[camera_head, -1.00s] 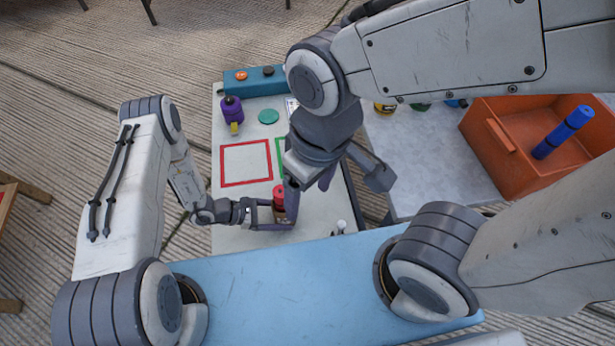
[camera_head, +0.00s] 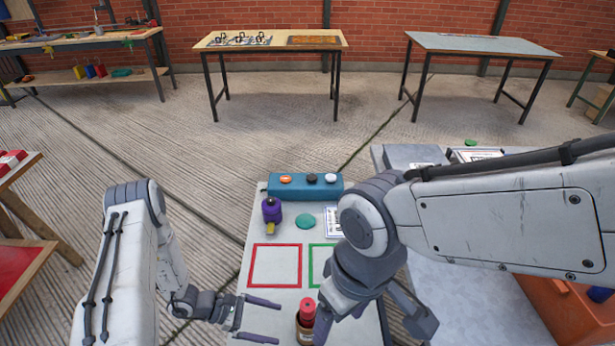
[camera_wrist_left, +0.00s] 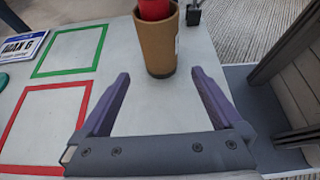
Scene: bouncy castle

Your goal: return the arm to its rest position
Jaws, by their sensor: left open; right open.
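My left gripper (camera_head: 279,324) is open and empty, low above the grey-white table (camera_head: 258,225). A brown bottle with a red cap (camera_head: 306,309) stands upright just right of its fingertips. In the left wrist view the open fingers (camera_wrist_left: 160,85) point toward the bottle (camera_wrist_left: 157,45), which is beyond the tips and apart from them. My right gripper (camera_head: 343,310) hangs over the table beside the bottle, with its fingers partly hidden by its own wrist; it is open.
A red square outline (camera_head: 275,283) and a green one (camera_head: 313,266) mark the table. Behind are a purple item (camera_head: 271,210), a teal disc (camera_head: 305,222) and a blue button box (camera_head: 330,188). An orange crate (camera_head: 560,312) is at right.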

